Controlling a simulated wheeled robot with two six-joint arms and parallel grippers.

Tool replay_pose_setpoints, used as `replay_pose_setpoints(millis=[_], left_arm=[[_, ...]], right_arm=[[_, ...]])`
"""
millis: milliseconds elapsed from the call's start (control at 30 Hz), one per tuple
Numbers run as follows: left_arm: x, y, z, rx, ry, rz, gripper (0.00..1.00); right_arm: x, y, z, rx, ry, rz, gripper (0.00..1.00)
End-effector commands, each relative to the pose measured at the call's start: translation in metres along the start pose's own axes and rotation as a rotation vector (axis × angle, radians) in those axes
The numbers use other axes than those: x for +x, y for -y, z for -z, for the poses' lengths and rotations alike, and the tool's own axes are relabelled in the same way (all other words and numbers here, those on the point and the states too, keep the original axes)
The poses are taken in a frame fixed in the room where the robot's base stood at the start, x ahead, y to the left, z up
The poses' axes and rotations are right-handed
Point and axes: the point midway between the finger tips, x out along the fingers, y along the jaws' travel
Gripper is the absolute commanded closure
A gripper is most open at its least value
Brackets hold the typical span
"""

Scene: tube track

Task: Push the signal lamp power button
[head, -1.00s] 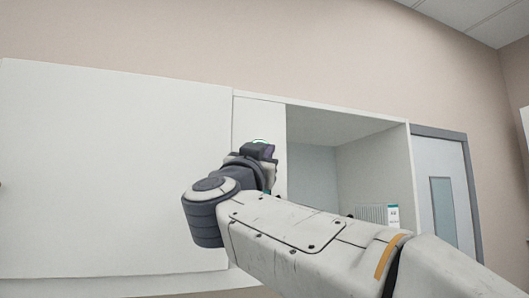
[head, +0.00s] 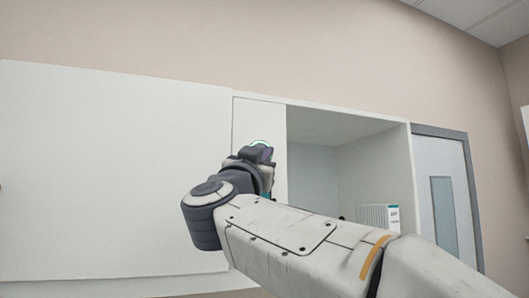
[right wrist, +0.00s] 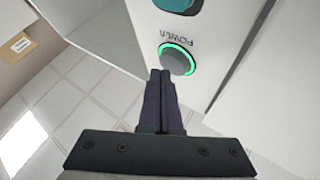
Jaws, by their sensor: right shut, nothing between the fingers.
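The power button (right wrist: 178,60) is a round grey button with a glowing green ring, on a white panel (right wrist: 217,35). The word POWER shows upside down beside it in the right wrist view. In the head view only the top of its green ring (head: 261,141) shows above my right gripper (head: 258,153), which hides the rest. My right gripper (right wrist: 162,73) is shut and empty. Its fingertips overlap the lower left edge of the button in the wrist view; I cannot tell whether they touch it. My left gripper is not in view.
A teal part (right wrist: 178,4) sits on the same panel near the button. An open white cabinet recess (head: 345,135) lies right of the panel, with a ribbed white object (head: 372,214) inside. A wide white front (head: 115,170) is on the left.

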Motion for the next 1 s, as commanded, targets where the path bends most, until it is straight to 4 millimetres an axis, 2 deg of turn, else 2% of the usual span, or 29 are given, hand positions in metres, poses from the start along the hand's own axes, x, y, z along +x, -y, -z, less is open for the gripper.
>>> replay_pose_setpoints(millis=[1000], left_arm=[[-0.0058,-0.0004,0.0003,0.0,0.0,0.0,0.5]], right_arm=[[0.0054,0.0038,-0.004,0.0,-0.001,0.0,1.0]])
